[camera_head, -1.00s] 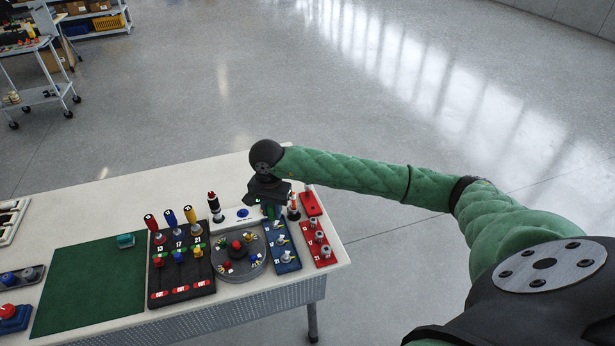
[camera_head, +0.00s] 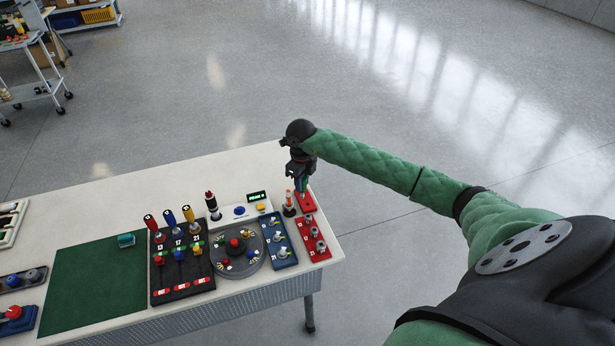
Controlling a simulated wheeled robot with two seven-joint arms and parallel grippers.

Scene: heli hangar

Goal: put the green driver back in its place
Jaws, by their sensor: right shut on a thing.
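My right gripper (camera_head: 301,174) is shut on the green driver (camera_head: 302,187), of which only a short green part shows below the jaws. The gripper is over the right back corner of the table, just above a small red block (camera_head: 307,203). I cannot tell whether the driver's lower end touches this block. The rest of the driver is hidden by the jaws. My left gripper is not in view.
An orange-and-white tool (camera_head: 289,205) stands close left of the gripper. Nearby are a red panel (camera_head: 316,247), a blue panel (camera_head: 284,256), a round grey dial (camera_head: 252,266) and a black rack (camera_head: 181,287) with red, blue and yellow drivers. A green mat (camera_head: 93,285) has free room.

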